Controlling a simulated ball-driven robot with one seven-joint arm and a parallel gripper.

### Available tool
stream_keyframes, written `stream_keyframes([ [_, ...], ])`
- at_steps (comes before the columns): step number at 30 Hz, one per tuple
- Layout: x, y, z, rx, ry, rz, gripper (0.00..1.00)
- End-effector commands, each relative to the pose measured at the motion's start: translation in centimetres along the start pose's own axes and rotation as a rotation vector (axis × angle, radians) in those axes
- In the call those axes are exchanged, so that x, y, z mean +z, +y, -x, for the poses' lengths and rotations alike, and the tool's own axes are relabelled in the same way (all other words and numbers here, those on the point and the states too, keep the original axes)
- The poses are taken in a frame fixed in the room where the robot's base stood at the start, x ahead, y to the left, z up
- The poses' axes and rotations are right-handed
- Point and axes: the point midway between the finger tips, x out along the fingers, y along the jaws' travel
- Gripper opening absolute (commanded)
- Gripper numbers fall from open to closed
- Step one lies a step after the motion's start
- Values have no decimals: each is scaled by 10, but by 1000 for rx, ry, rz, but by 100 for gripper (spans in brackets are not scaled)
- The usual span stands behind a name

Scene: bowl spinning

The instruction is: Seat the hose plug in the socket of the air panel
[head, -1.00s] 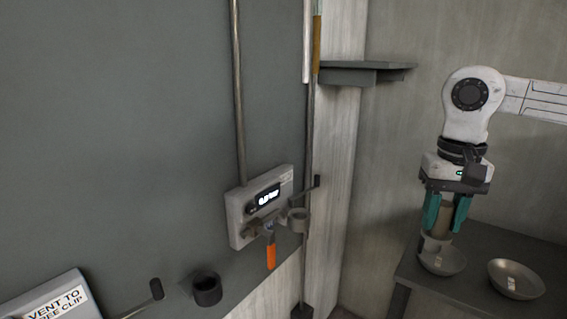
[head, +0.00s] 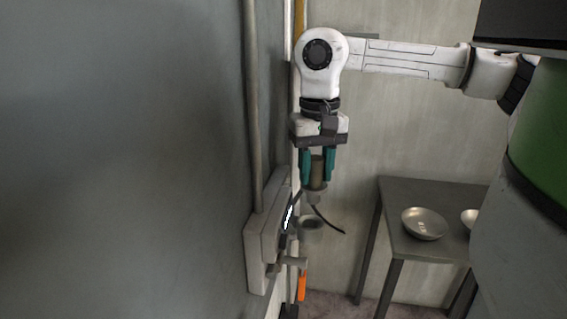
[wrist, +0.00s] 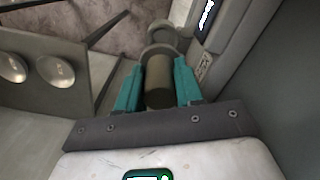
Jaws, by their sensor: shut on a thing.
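My gripper (head: 318,168) points down in the head view, with its teal fingers shut on the hose plug (head: 317,172), a brownish upright cylinder with a paler lower end. The plug also shows in the wrist view (wrist: 158,80) between the fingers. The air panel (head: 263,240) is a pale box on the wall at the left, seen nearly edge-on, with a lit display. Its grey ring-shaped socket (head: 312,223) sticks out below the plug. In the wrist view the socket ring (wrist: 162,30) lies just beyond the plug's end. The plug appears above the ring and apart from it.
An orange handle (head: 302,285) hangs below the panel. A vertical pipe (head: 253,110) runs up the wall above it. A table (head: 432,190) with metal bowls (head: 425,224) stands at the right. A thin dark curved piece (head: 330,222) extends right beside the socket.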

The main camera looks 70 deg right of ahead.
Motion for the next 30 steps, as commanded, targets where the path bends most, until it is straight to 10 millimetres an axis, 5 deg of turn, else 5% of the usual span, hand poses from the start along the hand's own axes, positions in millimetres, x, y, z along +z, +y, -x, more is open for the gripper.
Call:
stream_keyframes([
  [30,0,0,-58,-2,-1,0,1],
])
